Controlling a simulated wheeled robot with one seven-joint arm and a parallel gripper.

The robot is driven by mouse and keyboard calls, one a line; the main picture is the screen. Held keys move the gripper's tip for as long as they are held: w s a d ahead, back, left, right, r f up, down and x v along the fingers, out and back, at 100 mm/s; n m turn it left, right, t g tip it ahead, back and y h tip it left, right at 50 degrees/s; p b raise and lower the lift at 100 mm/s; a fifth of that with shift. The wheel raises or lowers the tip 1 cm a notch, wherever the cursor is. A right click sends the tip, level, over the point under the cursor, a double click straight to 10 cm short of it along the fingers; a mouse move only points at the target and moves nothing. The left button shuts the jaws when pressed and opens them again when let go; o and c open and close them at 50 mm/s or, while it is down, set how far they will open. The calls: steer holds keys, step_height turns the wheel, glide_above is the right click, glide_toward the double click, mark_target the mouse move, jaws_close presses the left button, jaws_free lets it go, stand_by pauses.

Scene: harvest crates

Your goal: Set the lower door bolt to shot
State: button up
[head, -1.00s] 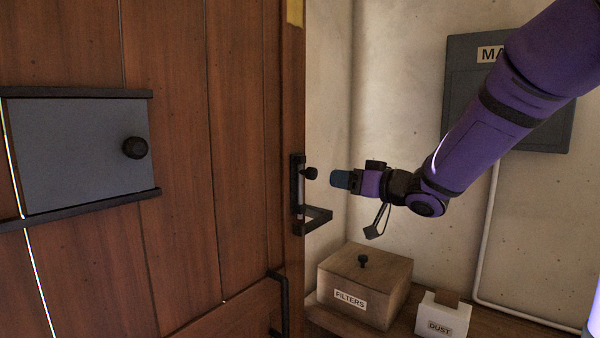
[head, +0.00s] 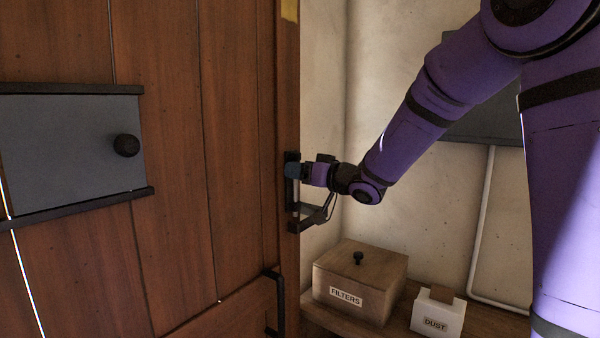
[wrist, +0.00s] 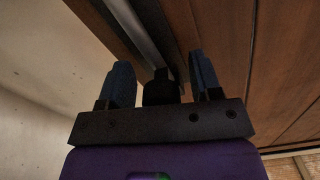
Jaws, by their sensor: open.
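The lower door bolt (head: 291,175) is a dark plate with a metal rod on the right edge of the wooden door (head: 180,190). A dark bracket (head: 307,223) juts out below it. My gripper (head: 293,171) is at the bolt in the head view and hides its knob there. In the wrist view, the dark knob (wrist: 160,88) stands between the two blue fingers of my open gripper (wrist: 161,82), with gaps on both sides. The metal rod (wrist: 140,35) runs away behind the knob.
A grey sliding panel (head: 75,155) with a black knob is on the door at left. A black handle (head: 278,300) is low on the door. A wooden FILTERS box (head: 378,269) and a white DUST box (head: 438,316) stand on a shelf at lower right.

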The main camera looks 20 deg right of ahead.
steer(key=shift+w+a, duration=0.1)
steer(key=shift+c, duration=0.2)
jaws_close()
steer(key=shift+f, duration=2.55)
steer(key=shift+o, duration=0.2)
jaws_free()
steer(key=v, duration=1.1)
steer(key=shift+w, duration=0.1)
